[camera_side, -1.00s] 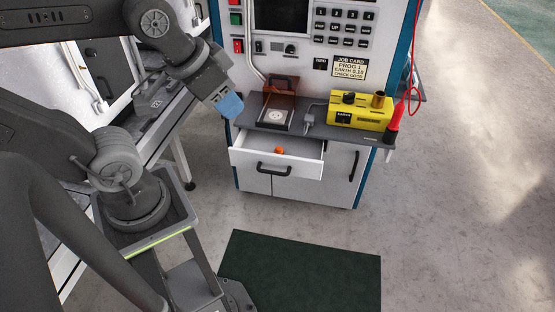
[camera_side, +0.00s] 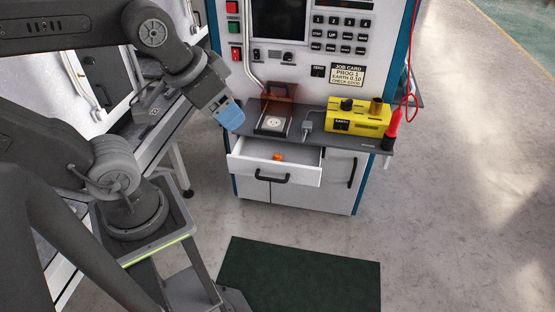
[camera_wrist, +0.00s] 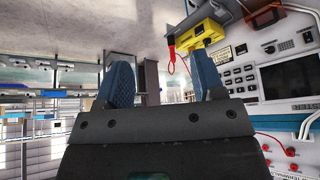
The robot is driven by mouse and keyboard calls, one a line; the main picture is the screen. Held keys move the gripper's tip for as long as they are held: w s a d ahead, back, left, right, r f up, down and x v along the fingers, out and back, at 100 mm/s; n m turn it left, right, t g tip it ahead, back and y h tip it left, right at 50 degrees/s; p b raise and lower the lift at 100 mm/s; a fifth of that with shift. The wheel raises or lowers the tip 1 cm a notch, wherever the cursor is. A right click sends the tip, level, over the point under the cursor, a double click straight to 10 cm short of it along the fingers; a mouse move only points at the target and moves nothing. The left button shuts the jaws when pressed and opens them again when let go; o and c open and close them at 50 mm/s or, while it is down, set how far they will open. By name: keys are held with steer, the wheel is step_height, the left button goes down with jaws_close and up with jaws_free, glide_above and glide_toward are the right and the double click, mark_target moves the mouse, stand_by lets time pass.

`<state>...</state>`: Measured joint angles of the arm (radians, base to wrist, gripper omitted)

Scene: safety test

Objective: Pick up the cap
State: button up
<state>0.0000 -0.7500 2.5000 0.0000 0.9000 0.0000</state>
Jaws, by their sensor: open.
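A small orange piece (camera_side: 277,157), which looks like the cap, lies inside the open white drawer (camera_side: 275,174) under the bench top. It is too small to make out its shape. My gripper (camera_side: 229,114) is up and to the left of the drawer, apart from the cap, with its blue fingers pointing down and right. In the wrist view the two blue fingers of my gripper (camera_wrist: 162,82) stand apart with nothing between them. The cap does not show in the wrist view.
The grey bench top (camera_side: 370,142) bears a yellow box (camera_side: 357,117), a red probe (camera_side: 392,121), a grey plug (camera_side: 307,126) and a socket (camera_side: 273,122) with a raised brown lid (camera_side: 279,92). A control panel (camera_side: 330,35) rises behind. A dark mat (camera_side: 300,275) lies on open floor.

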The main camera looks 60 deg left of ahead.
steer(key=n+g+y, duration=0.4)
steer(key=n, duration=0.8)
glide_above(277, 156)
steer(key=d, duration=0.1)
steer(key=f, duration=3.6)
steer(key=shift+s+d, duration=0.2)
steer(key=shift+s, duration=0.05)
steer(key=shift+d+x, duration=0.2)
steer(key=shift+x, duration=2.9)
steer(key=c, duration=1)
